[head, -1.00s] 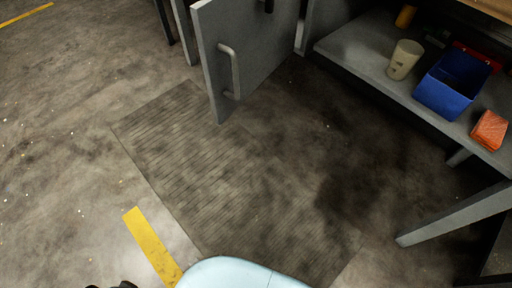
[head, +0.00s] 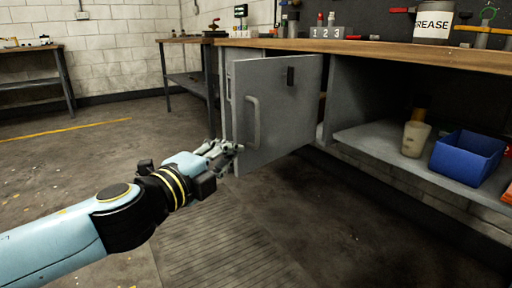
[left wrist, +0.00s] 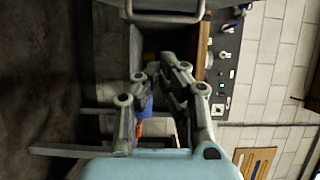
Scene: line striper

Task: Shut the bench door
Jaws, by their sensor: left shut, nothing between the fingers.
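The grey bench door (head: 290,95) stands open, swung out from the bench front. Its bar handle (head: 253,122) is upright on the face turned to me. My left gripper (head: 230,150) is at the door's lower free edge, below and left of the handle; whether it touches the door I cannot tell. Its fingers are shut and empty. In the left wrist view the fingers (left wrist: 163,75) point up the picture, and the handle (left wrist: 165,18) shows beyond them at the top. My right gripper is not in view.
Inside the open bench (head: 400,47), a shelf (head: 375,145) holds a beige cup (head: 415,139) and a blue bin (head: 467,157). Another table (head: 30,80) stands far left. The floor before the door is clear, with a ribbed mat (head: 225,245).

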